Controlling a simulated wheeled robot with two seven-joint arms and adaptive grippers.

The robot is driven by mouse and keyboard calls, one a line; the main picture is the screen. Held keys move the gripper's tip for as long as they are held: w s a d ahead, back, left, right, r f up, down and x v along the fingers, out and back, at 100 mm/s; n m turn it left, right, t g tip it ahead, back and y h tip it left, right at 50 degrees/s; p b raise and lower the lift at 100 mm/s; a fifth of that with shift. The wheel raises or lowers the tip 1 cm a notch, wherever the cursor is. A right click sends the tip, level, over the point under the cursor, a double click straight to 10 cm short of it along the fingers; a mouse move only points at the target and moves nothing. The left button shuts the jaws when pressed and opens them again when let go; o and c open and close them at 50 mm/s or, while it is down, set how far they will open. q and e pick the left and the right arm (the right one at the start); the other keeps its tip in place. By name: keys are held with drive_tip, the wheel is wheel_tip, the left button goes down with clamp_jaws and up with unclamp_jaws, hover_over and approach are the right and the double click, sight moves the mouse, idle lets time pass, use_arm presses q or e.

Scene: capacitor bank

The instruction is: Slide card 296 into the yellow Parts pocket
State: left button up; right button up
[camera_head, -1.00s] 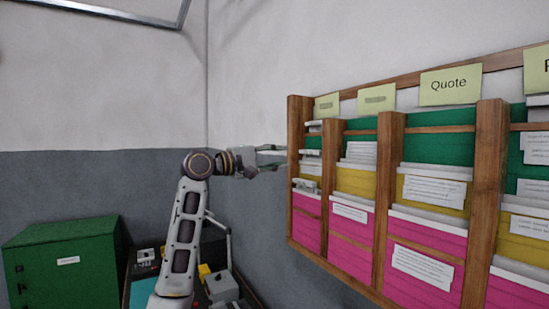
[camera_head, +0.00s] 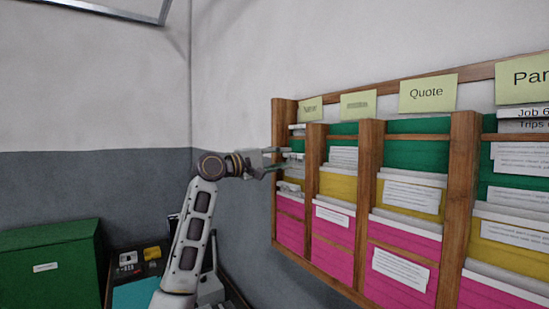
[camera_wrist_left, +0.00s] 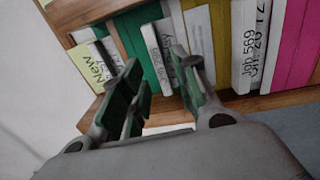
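My left gripper (camera_head: 283,160) is at the left end of the wooden rack, in front of the leftmost column. In the left wrist view, its fingers (camera_wrist_left: 158,85) are apart, with no card clearly held between them. They point at the column with the "New" label (camera_wrist_left: 92,65). A white-edged card (camera_wrist_left: 156,58) stands in a green pocket ahead of them. Another card (camera_wrist_left: 246,45) reads "Job 569". I cannot make out number 296 on any card. The label reading "Par" (camera_head: 527,77) is cut off at the right edge; the yellow pocket (camera_head: 490,250) is below it. My right gripper is out of view.
The rack's wooden dividers (camera_head: 370,190) separate the columns. A "Quote" label (camera_head: 427,93) tops the column left of "Par". A green cabinet (camera_head: 50,265) stands at lower left. The space before the rack's middle and right columns looks clear.

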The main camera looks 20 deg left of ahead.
sight(292, 156)
use_arm(q)
drive_tip(key=shift+p+x, duration=1)
drive_tip(key=shift+x, duration=0.6)
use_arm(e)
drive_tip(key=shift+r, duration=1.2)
use_arm(q)
drive_tip(key=shift+c, duration=0.2)
clamp_jaws()
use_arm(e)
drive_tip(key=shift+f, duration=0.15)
